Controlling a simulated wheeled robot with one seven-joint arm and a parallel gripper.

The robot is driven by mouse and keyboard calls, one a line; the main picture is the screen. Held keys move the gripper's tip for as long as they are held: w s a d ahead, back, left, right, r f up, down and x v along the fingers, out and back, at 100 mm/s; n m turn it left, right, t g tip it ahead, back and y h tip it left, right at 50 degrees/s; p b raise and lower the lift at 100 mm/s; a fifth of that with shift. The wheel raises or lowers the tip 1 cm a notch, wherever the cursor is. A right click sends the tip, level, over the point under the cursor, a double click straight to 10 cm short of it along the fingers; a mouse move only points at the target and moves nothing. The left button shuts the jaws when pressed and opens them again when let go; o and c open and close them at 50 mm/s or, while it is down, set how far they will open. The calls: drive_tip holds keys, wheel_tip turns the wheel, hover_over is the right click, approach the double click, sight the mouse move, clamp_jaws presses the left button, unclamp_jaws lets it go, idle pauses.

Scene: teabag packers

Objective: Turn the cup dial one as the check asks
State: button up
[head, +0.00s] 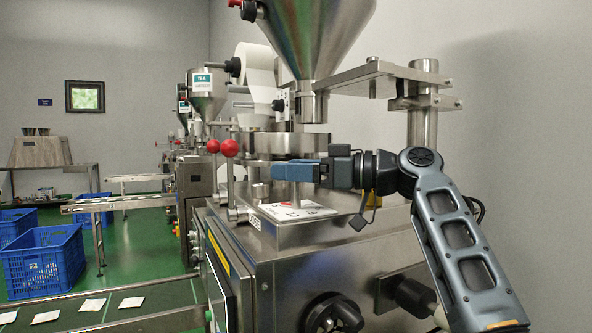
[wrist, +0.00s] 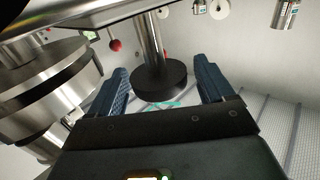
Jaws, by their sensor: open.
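My gripper (head: 298,171) reaches in from the right in the head view, level, with its blue fingers over the steel machine top. In the wrist view my gripper (wrist: 160,76) is open, one blue finger on each side. A black round knob (wrist: 162,82) on a steel post shows between and beyond the fingers, apparently untouched; it may be the cup dial, but no label confirms this. In the head view my gripper hides that spot. A white plate with dark and red marks (head: 290,212) lies on the machine top below my gripper.
A steel drum with dark bands (wrist: 50,85) is close on the left in the wrist view. A steel hopper (head: 318,35) hangs above my gripper. Red-ball levers (head: 229,148) stand to its left. A black handwheel (head: 333,314) is low on the machine front. Blue crates (head: 45,262) stand at left.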

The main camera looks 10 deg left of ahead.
drive_tip(key=shift+d, duration=0.1)
drive_tip(key=d, duration=0.3)
drive_tip(key=s+d, duration=0.1)
drive_tip(key=d, duration=0.3)
drive_tip(key=shift+s+d, duration=0.2)
drive_tip(key=shift+d, duration=0.05)
